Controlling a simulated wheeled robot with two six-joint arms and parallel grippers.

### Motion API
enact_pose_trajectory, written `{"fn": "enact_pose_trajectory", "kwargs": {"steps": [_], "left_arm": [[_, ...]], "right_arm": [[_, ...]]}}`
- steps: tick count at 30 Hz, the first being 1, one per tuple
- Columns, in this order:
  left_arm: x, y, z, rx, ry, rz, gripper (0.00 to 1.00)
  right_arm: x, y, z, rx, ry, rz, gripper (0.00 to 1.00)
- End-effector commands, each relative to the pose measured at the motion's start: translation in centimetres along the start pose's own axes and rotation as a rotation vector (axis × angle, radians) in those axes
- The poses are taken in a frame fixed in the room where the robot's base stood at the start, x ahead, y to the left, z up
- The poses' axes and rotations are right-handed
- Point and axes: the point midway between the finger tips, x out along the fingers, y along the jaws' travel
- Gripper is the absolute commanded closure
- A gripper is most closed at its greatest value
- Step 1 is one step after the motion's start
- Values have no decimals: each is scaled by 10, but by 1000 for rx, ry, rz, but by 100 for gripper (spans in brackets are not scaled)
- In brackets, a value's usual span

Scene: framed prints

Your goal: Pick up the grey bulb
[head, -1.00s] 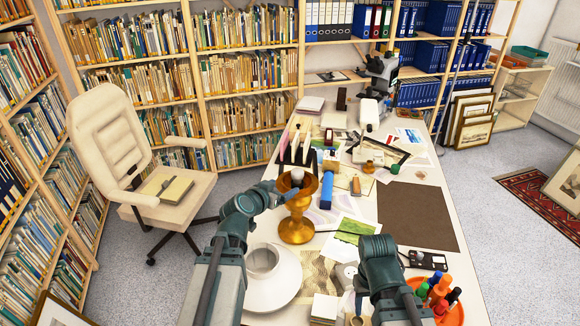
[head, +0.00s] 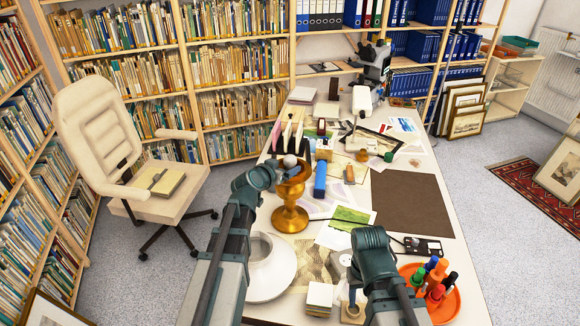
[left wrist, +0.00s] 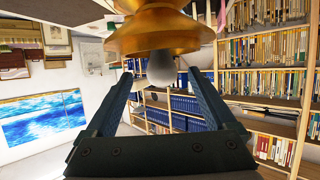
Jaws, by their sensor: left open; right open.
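The grey bulb (head: 290,161) shows at the mouth of a golden goblet (head: 290,217) on the table. My left gripper (head: 276,170) is open beside the goblet's rim, its fingers partly hidden in the head view. In the left wrist view, where the goblet (left wrist: 160,38) appears upside down, the bulb (left wrist: 162,68) sticks out past the rim and appears between the open fingertips (left wrist: 158,74). I cannot tell whether the fingers touch it. My right gripper (head: 353,292) is low over the front of the table, open, mostly hidden by its arm.
A white wide-brimmed vessel (head: 268,280) stands in front of the goblet. A blue block (head: 320,179) is just right of it, and upright dividers (head: 292,135) stand behind. An orange tray (head: 445,302) with several coloured pieces is at front right. A brown mat (head: 412,203) lies bare.

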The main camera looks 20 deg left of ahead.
Motion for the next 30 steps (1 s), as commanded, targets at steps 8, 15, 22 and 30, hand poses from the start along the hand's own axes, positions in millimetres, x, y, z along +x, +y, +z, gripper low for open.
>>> {"fn": "enact_pose_trajectory", "kwargs": {"steps": [8, 15, 22, 30], "left_arm": [[33, -3, -3, 0, 1, 1, 11], [52, -2, -3, 0, 1, 0, 11], [51, -2, -3, 0, 0, 0, 25], [51, -2, -3, 0, 0, 0, 74]], "right_arm": [[10, -1, -1, 0, 0, 0, 50], [17, -2, -1, 0, 0, 0, 50], [16, -2, -1, 0, 0, 0, 50], [16, -2, -1, 0, 0, 0, 50]]}}
